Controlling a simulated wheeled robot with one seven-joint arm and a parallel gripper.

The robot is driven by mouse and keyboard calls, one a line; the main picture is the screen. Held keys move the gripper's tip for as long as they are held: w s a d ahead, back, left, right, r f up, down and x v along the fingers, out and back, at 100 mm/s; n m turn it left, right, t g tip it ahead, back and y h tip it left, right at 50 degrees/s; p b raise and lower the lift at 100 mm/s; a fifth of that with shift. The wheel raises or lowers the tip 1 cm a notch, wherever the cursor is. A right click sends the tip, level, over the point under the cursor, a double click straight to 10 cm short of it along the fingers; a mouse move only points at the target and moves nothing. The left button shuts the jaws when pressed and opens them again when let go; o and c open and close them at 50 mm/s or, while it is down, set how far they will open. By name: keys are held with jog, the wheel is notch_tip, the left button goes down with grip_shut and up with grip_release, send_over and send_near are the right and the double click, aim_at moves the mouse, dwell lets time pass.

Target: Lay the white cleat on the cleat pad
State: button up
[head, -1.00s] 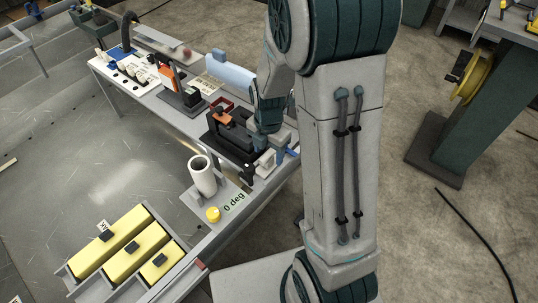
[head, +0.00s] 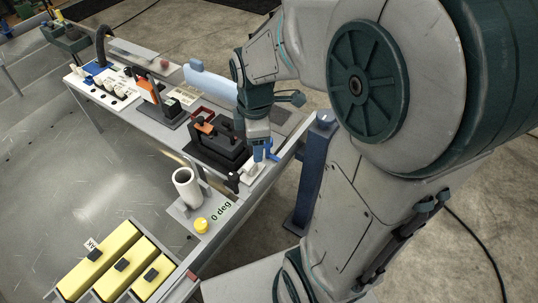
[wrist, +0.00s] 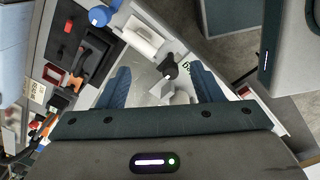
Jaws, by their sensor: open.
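A white piece, which I take for the white cleat (head: 251,172), lies near the bench edge in the head view, just below my gripper (head: 264,157). In the wrist view the long white cleat (wrist: 146,38) lies beyond the fingertips, at the upper middle. My gripper (wrist: 163,80) has its two blue fingers wide apart, with nothing held between them. A small black clamp-like part (wrist: 168,68) sits beside the cleat; it also shows in the head view (head: 232,182). The cleat pad cannot be told apart from the surface around the cleat.
A black fixture with orange parts (head: 218,143) stands behind the cleat. A white cup (head: 187,187), a yellow cap (head: 201,225) and a "0 deg" label (head: 221,212) are at the near left. A blue post (head: 312,170) stands at the right, off the bench.

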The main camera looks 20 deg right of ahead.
jog(key=s+r+m+t, duration=0.1)
jog(key=s+r+m, duration=0.2)
jog(key=s+m, duration=0.6)
jog(key=m, duration=0.6)
jog(key=shift+r+m, duration=0.25)
jog(key=shift+m, duration=0.05)
jog(key=shift+w, duration=0.1)
